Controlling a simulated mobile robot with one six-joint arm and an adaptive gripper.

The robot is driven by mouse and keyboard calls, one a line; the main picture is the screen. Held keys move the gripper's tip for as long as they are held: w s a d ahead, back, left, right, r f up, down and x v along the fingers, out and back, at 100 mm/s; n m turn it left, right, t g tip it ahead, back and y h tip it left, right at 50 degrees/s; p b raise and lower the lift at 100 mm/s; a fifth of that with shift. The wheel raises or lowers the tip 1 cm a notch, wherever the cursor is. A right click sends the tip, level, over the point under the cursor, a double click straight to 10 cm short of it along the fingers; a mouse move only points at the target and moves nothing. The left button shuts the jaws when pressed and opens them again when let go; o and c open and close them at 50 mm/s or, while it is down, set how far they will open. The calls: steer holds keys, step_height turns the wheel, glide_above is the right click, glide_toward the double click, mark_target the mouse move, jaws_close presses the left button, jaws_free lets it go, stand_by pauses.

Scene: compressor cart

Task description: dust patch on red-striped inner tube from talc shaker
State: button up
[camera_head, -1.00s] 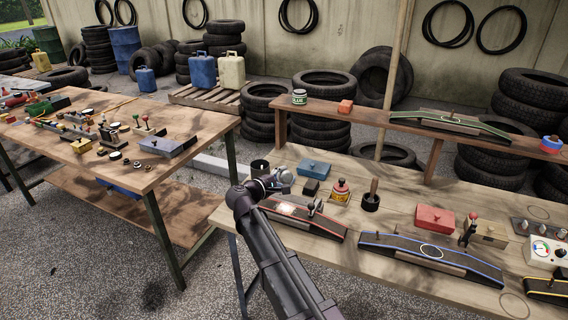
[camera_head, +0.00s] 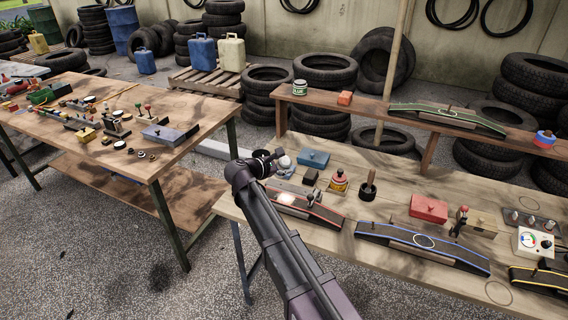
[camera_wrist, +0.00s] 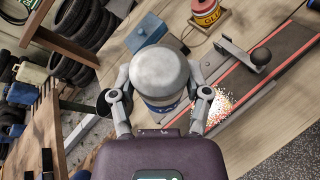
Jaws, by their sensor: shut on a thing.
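My gripper (camera_wrist: 160,105) is shut on the talc shaker (camera_wrist: 158,72), which has a rounded pale grey top and a blue-and-white band below it. In the head view my gripper (camera_head: 275,163) is at the near left edge of the right bench, left of the red-striped inner tube (camera_head: 325,215). The tube is dark with red edges and also shows in the wrist view (camera_wrist: 285,68). The patch area (camera_head: 287,198) on its left part looks white and speckled; in the wrist view this speckled spot (camera_wrist: 222,104) lies right of the shaker, apart from it.
A lever clamp with a black knob (camera_wrist: 260,57) stands over the tube. Behind are a blue box (camera_head: 314,158), a glue tin (camera_head: 339,182) and a brush pot (camera_head: 368,192). A blue-striped tube (camera_head: 422,246) and red box (camera_head: 429,208) lie right. The left bench (camera_head: 170,165) is separate.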

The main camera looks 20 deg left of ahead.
mark_target(284, 159)
steer(key=shift+r, duration=0.15)
steer(key=r+p, duration=0.2)
steer(key=r+n+p, duration=0.1)
steer(key=p, duration=0.1)
steer(key=shift+d+r+n+g+h, duration=0.2)
steer(key=shift+r+n+g+h, duration=0.1)
steer(key=shift+r+g+h, duration=0.1)
steer(key=shift+s+d+r+n+g+h+p, duration=0.15)
steer(key=shift+r+n+p, duration=0.2)
steer(key=shift+r+p, duration=0.4)
steer(key=shift+s+r+n+g+h+p, duration=0.1)
steer(key=shift+r+n+g+h+p, duration=0.1)
steer(key=shift+r+n+p, duration=0.5)
steer(key=shift+s+d+r+n+g+h+p, duration=0.15)
steer(key=shift+r+p, duration=0.35)
steer(key=shift+p, duration=0.45)
steer(key=shift+w+a, duration=0.1)
